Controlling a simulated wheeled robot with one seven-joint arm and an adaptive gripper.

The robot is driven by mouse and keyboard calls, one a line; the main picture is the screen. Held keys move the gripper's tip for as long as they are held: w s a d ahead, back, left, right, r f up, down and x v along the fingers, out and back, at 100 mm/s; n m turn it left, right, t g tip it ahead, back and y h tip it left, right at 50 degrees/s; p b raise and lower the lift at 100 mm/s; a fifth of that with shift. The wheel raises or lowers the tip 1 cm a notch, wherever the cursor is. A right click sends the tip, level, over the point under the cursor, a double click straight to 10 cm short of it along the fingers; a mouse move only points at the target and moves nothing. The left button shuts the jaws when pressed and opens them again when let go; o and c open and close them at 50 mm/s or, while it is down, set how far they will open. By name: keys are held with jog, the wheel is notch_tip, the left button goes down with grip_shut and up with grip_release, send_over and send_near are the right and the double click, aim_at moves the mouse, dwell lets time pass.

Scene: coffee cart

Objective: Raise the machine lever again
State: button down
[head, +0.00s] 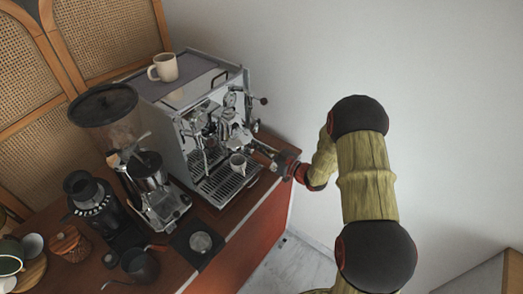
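The chrome espresso machine (176,98) stands on the wooden cart, with its front towards the right and lower part of the head view. Its group head (228,132) sticks out from the front. The lever beside the group is small and hard to pick out among the other metal parts. My gripper (256,146) reaches in from the right, its tip close to the group's right side. The fingers are small and partly merge with the chrome, so I cannot tell whether they touch or hold the lever.
A small cup (238,163) is on the drip tray (222,184) below the group. A thin arm with a dark round knob (264,100) sticks out nearby. A beige mug (163,68) stands on top. A grinder (155,185) is to the left. Open floor lies right of the cart.

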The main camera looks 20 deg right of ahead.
jog(key=shift+w+r, duration=0.35)
jog(key=shift+r, duration=0.35)
jog(key=shift+r+p, duration=2.1)
jog(key=shift+r, duration=1.6)
jog(key=shift+s+f, duration=0.1)
jog(key=s+a+f+v, duration=0.1)
jog(key=v, duration=0.8)
jog(key=shift+s, duration=0.25)
